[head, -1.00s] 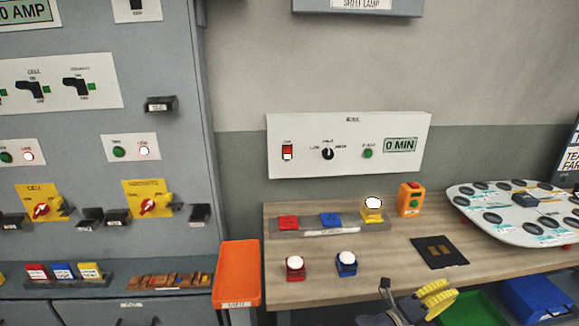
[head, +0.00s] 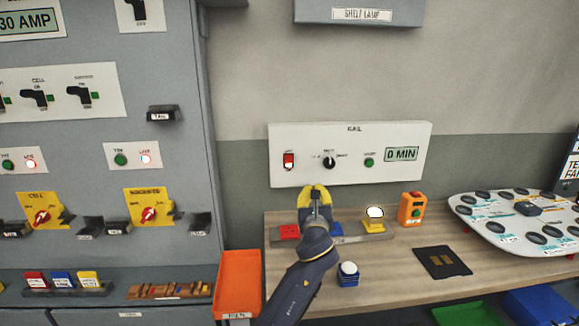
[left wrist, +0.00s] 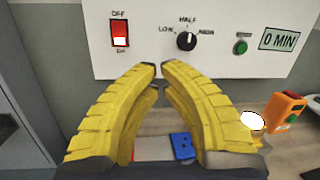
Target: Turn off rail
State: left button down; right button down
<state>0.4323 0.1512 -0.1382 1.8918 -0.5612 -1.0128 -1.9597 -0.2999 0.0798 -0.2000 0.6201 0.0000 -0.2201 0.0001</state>
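The rail panel (head: 345,172) is a white box on the wall. At its left is a red rocker switch (head: 289,160), which also shows in the left wrist view (left wrist: 120,32). It has OFF above, ON below, and a bright white lower part. A black dial (head: 329,162) points up near HALF. A green button (head: 369,162) and a display (head: 401,154) reading 0 MIN are to the right. My left gripper (head: 313,188), also in the left wrist view (left wrist: 159,71), has its yellow fingertips together, empty, below the panel's dial and right of the switch. My right gripper is not in view.
The wooden bench (head: 400,262) below holds a red block (head: 289,232), a yellow block with a white top (head: 374,218), an orange box (head: 412,209) and a blue button (head: 348,275). An orange bin (head: 238,285) is at the bench's left. A grey cabinet (head: 185,75) stands left.

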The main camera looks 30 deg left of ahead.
aim_at(291, 162)
pick_arm(q)
jog(key=s+a+r+g+y, duration=0.1)
jog(key=s+a+g+y, duration=0.1)
jog(key=a, duration=0.3)
jog(key=shift+a, duration=0.25)
jog(key=x, duration=1.3)
jog(key=shift+w+a+r, duration=0.15)
jog(key=shift+w+a, duration=0.1)
jog(key=shift+a, duration=0.1)
jog(key=shift+d, duration=0.1)
